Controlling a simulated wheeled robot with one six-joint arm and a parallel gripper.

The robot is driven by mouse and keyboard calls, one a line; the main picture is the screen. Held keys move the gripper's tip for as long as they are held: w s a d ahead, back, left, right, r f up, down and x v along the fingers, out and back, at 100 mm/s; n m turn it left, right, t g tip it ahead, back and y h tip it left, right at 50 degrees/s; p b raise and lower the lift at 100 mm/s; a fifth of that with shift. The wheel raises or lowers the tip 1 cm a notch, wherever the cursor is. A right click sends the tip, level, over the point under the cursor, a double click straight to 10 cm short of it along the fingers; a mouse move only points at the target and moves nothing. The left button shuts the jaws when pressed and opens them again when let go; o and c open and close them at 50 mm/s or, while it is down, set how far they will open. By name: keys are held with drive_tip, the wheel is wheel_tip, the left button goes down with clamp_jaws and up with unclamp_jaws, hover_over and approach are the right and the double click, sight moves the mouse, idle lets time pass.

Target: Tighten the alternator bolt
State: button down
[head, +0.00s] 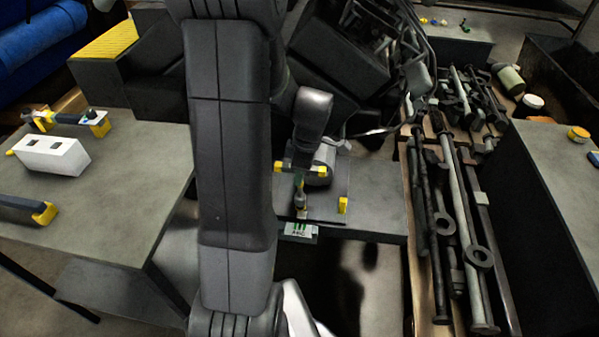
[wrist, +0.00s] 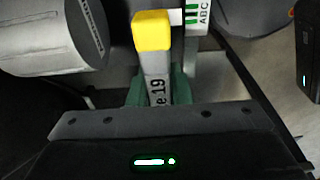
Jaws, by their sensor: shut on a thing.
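My gripper (head: 300,169) is shut on a grey wrench with yellow ends (head: 321,171). In the wrist view its green fingers (wrist: 158,92) pinch the wrench (wrist: 153,62) by its shaft, which is marked 19. A yellow end points away from the palm. The wrench lies crosswise above a dark plate (head: 325,208). A grey round body (wrist: 50,38), possibly the alternator, is beside the wrench; it also shows behind the gripper in the head view (head: 325,160). I cannot make out the alternator bolt or whether the wrench touches it.
The left table (head: 120,165) holds a white box (head: 52,156) and yellow-ended tools. Long metal rods (head: 465,235) lie to the right.

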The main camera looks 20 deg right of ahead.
drive_tip(key=shift+f+b, duration=0.9)
drive_tip(key=shift+f, duration=0.1)
drive_tip(key=m, duration=0.5)
drive_tip(key=shift+t+h, duration=0.3)
drive_tip(key=m, duration=0.6)
drive_tip(key=shift+h, duration=0.4)
drive_tip(key=m, duration=0.5)
drive_tip(key=shift+d+h+p, duration=0.1)
drive_tip(key=shift+h+p, duration=0.25)
drive_tip(key=shift+h, duration=0.05)
drive_tip(key=m+b, duration=0.1)
drive_tip(key=m, duration=0.4)
drive_tip(key=shift+s+h, duration=0.1)
drive_tip(key=shift+h, duration=0.2)
drive_tip(key=c, duration=2.1)
unclamp_jaws()
clamp_jaws()
